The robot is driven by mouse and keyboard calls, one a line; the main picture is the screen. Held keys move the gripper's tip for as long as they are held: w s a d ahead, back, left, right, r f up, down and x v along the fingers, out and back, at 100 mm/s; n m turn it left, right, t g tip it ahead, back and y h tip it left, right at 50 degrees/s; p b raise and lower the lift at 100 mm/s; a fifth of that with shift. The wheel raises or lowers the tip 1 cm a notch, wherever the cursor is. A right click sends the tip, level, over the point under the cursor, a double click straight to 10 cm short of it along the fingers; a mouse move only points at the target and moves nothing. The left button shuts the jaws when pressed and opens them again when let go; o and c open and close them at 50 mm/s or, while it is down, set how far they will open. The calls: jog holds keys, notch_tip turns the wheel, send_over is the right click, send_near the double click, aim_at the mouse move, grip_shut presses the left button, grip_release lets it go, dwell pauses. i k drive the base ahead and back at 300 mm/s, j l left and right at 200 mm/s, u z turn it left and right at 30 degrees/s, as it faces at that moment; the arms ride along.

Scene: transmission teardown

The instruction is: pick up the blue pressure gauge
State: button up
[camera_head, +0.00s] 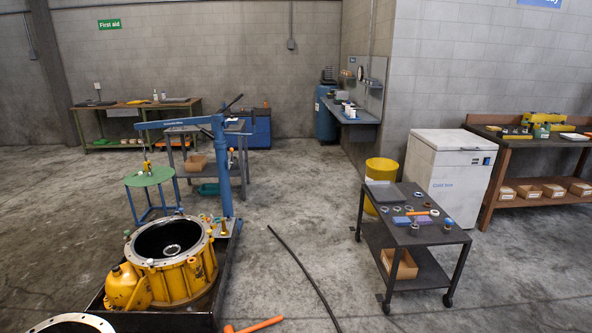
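I cannot pick out the blue pressure gauge with certainty. A small round dial (360,73) hangs on the wall above the far wall bench, too small to tell its colour. A small blue round thing (414,229) sits near the front of the dark cart (431,262), among rings and small parts; I cannot tell what it is. My gripper is not in view.
A yellow transmission housing (183,278) stands in a black tray at front left, below a blue hoist (220,165). A black hose (305,272) lies on the floor. A yellow drum (381,172) and white cabinet (447,177) stand behind the cart. Floor between is mostly clear.

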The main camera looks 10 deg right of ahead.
aim_at(450, 221)
jog(key=i+l, duration=0.2)
jog(key=l, duration=0.15)
jog(key=i+l, duration=0.15)
jog(key=l, duration=0.15)
jog(key=i+l, duration=0.2)
jog(key=l, duration=0.15)
jog(key=i+l+u, duration=0.1)
jog(key=l, duration=0.25)
jog(key=i+l, duration=0.45)
jog(key=l, duration=0.25)
jog(key=i+l, duration=0.15)
jog(key=l, duration=0.2)
jog(key=i+l+u, duration=0.1)
jog(key=l, duration=0.25)
jog(key=i+l, duration=0.55)
jog(key=l, duration=0.15)
jog(key=i+l, duration=0.6)
jog(key=l+u, duration=0.05)
jog(key=l, duration=0.05)
